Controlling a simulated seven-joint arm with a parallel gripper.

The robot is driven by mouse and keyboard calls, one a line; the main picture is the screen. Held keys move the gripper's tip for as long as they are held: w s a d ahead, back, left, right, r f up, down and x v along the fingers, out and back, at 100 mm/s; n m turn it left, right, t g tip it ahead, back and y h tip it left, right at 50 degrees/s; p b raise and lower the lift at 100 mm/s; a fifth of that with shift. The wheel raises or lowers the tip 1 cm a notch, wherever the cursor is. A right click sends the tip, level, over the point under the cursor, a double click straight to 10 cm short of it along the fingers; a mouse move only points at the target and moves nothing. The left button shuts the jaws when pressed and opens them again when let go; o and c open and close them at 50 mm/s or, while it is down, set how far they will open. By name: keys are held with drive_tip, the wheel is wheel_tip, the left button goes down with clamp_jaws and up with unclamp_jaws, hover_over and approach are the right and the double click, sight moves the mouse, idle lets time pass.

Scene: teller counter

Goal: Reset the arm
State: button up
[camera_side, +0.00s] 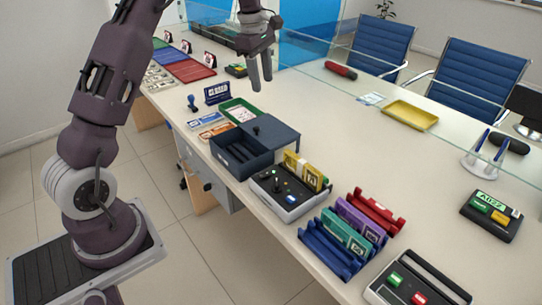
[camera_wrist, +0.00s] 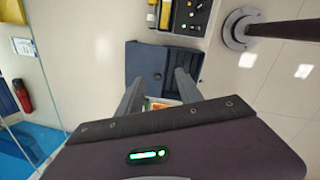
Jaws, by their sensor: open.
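My gripper (camera_side: 261,76) hangs at the upper middle of the side view, above the far part of the counter, with its fingers pointing down. In the wrist view my gripper (camera_wrist: 156,84) has its two fingers spread apart with nothing between the tips. It is empty and touches nothing that I can see. Below it in the wrist view is a dark blue box (camera_wrist: 143,62), which also shows in the side view (camera_side: 233,158). A green tray (camera_side: 236,106) with cards stands beside this box.
The white counter (camera_side: 340,125) holds a grey control box (camera_side: 288,197), colored racks (camera_side: 340,258), a yellow tray (camera_side: 410,115), a blue stamp (camera_side: 192,104) and a red cylinder (camera_side: 341,70). A glass partition runs along the counter. Its right middle has clear room.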

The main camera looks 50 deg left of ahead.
drive_tip(key=s+d+r+m+t, duration=0.2)
drive_tip(key=s+d+r+m, duration=0.9)
drive_tip(key=s+d, duration=0.4)
drive_tip(key=s+d+f+m+t, duration=0.1)
drive_tip(key=s+d+f+m, duration=0.1)
drive_tip(key=s+m, duration=0.3)
drive_tip(key=s+d+f+m+t, duration=0.1)
drive_tip(key=s+d+f+m, duration=0.2)
drive_tip(key=s, duration=0.9)
drive_tip(key=d+m, duration=0.2)
drive_tip(key=m, duration=0.1)
drive_tip(key=shift+s, duration=0.2)
